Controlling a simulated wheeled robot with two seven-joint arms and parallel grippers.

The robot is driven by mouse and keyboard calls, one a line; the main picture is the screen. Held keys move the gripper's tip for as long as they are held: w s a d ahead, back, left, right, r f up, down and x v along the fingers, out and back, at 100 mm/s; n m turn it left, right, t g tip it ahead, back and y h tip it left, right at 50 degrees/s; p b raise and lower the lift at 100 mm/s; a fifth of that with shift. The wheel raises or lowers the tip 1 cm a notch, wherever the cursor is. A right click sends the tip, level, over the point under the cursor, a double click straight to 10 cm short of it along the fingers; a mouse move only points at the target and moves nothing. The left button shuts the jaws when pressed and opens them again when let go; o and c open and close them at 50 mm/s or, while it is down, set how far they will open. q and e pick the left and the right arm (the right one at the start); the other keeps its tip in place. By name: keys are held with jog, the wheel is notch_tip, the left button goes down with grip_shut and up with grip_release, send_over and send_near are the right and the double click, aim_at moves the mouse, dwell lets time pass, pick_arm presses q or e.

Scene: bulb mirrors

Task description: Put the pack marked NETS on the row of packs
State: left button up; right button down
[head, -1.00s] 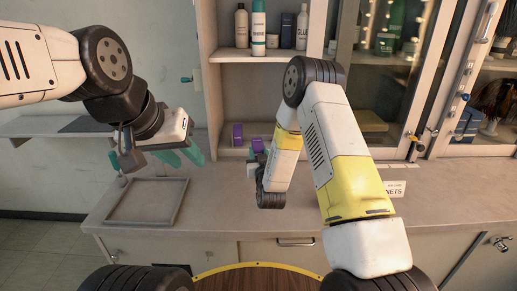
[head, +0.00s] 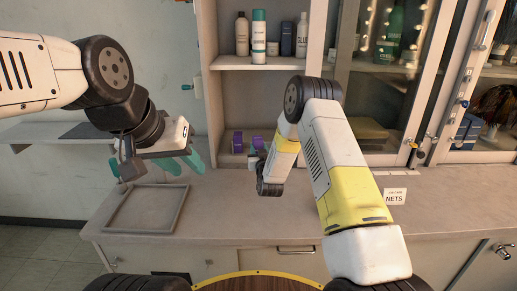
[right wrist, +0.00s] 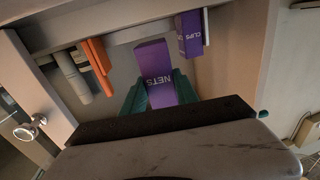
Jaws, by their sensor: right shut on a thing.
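The purple NETS pack (right wrist: 156,80) stands between the teal fingers of my right gripper (right wrist: 160,92), which is shut on it. In the head view the NETS pack (head: 257,143) is at the cabinet's bottom shelf, just right of the purple CLIPS pack (head: 237,142); my right arm partly hides the gripper (head: 257,157). The CLIPS pack also shows in the right wrist view (right wrist: 190,36), with a small gap between the two packs. I cannot tell whether the NETS pack touches the shelf. My left gripper (head: 155,166) is empty and open above the counter's left side.
A NETS label card (head: 395,196) is on the counter at right. An empty grey tray (head: 146,209) lies at left. Bottles (head: 259,36) stand on the upper shelf. Glass cabinet doors (head: 385,70) flank the shelf on the right.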

jog(key=shift+w+f, duration=0.2)
jog(key=shift+w, duration=1.45)
jog(key=shift+w+f, duration=0.15)
jog(key=shift+w, duration=1.55)
jog(key=shift+w+f, duration=0.2)
jog(key=shift+w, duration=1.45)
jog(key=shift+f, duration=0.5)
jog(key=shift+f, duration=0.35)
jog(key=shift+f, duration=0.1)
jog(key=shift+s+f, duration=0.1)
jog(key=shift+f, duration=0.05)
